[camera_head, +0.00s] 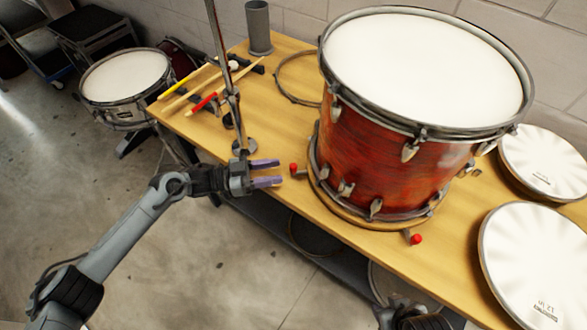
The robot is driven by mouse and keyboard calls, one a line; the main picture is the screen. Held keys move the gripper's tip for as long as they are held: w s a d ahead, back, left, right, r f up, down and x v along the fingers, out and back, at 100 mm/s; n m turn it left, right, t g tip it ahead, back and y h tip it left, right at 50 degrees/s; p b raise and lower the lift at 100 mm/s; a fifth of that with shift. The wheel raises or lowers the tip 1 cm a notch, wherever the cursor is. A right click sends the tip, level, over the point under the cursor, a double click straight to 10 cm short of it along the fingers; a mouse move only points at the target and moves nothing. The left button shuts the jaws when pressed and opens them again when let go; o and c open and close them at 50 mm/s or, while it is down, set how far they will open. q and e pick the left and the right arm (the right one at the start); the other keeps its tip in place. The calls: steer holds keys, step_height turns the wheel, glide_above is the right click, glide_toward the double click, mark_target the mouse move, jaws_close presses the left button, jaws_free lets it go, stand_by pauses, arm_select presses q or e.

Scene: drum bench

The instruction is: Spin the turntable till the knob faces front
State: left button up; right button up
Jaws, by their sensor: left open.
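A large red-brown drum (375,150) with a white head stands upright on a round wooden turntable (345,213) on the bench. One red knob (294,168) sticks out at the turntable's left side. Another red knob (416,239) on a small grey piece is at its front right, near the bench's front edge. I cannot tell which of the two is fixed to the turntable. My left gripper (265,172) is open, its two purple fingers pointing right, just left of the left knob and apart from it. My right gripper's fingers are not in view; only a dark part of my arm shows at the bottom.
A metal stand (231,95) rises behind my left gripper. Drumsticks (204,100), a hoop (299,78) and a grey cup (258,28) are on the bench (275,205). Drum heads (535,265) lie at the right. A snare drum (126,76) stands at the far left.

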mark_target(293, 168)
arm_select(q)
steer(key=shift+b+x, duration=0.4)
steer(key=shift+x, duration=2.75)
steer(key=shift+a, duration=0.1)
jaws_close()
